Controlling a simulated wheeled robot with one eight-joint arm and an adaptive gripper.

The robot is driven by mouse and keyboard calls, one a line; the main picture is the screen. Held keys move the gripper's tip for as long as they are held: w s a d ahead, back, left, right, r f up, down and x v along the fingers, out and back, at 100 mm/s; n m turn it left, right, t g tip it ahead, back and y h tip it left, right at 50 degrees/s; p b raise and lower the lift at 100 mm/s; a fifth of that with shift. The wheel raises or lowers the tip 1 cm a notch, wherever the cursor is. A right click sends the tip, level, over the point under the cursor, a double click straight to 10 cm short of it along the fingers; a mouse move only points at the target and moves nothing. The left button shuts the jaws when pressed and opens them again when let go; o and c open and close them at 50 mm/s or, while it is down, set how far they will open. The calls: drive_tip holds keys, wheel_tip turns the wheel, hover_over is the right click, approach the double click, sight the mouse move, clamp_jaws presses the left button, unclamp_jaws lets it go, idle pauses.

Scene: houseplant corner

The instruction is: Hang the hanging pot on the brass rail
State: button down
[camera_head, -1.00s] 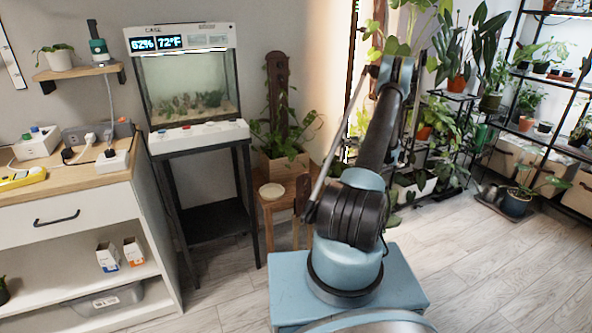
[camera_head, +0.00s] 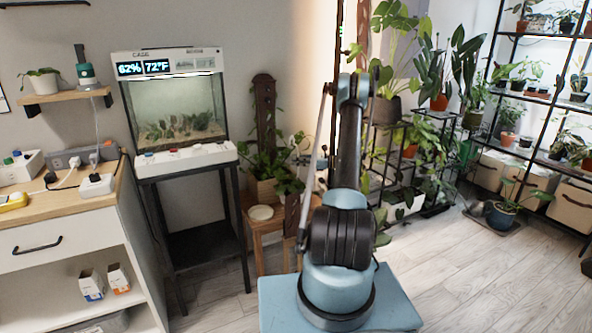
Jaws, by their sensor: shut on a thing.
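My arm stands in the middle of the head view. Its upper link rises almost upright and its far end is hidden behind the nearer links, so I cannot make out my gripper. I cannot pick out the hanging pot or the brass rail for certain. A grey pot (camera_head: 387,108) with large split leaves shows just right of my arm's elbow; I cannot tell whether it stands or hangs.
A wooden stool (camera_head: 264,224) with a small pale dish and a potted climbing plant (camera_head: 262,190) stands left of my arm. A terrarium (camera_head: 178,115) on a black stand and a white cabinet (camera_head: 80,240) are further left.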

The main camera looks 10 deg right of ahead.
drive_tip(key=shift+w+a+f, duration=0.1)
drive_tip(key=shift+a+f, duration=0.25)
drive_tip(key=shift+f, duration=0.55)
drive_tip(key=shift+w+a+f, duration=0.1)
drive_tip(key=shift+a+f, duration=0.2)
drive_tip(key=shift+f, duration=0.65)
drive_tip(key=c, duration=1.8)
unclamp_jaws()
